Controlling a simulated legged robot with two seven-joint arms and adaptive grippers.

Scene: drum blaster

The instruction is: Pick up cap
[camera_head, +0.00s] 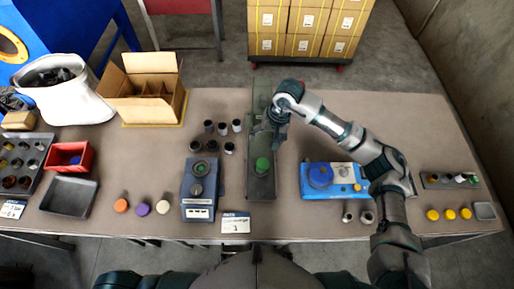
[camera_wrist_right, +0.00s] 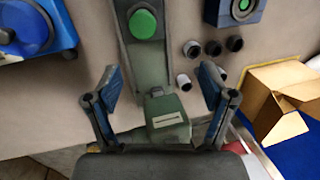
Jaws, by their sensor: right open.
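My right gripper (camera_head: 277,122) is over the far part of a green-grey fixture at the table's middle. In the right wrist view my right gripper (camera_wrist_right: 160,85) has its two fingers wide apart, with nothing between their pads. A round green cap-like piece (camera_head: 262,165) sits on the fixture's near part; it also shows in the wrist view (camera_wrist_right: 143,23), beyond the fingertips. Orange (camera_head: 121,205), purple (camera_head: 142,208) and cream (camera_head: 163,206) round pieces stand at the front left. I cannot tell which piece is the cap. My left gripper is not in view.
A blue machine (camera_head: 335,180) stands right of the fixture (camera_head: 261,188), and a grey-blue device (camera_head: 199,188) left of it. Several small dark cups (camera_head: 209,126) are close to the fixture's left. An open carton (camera_head: 148,88) is at the back left. Table space behind the blue machine is clear.

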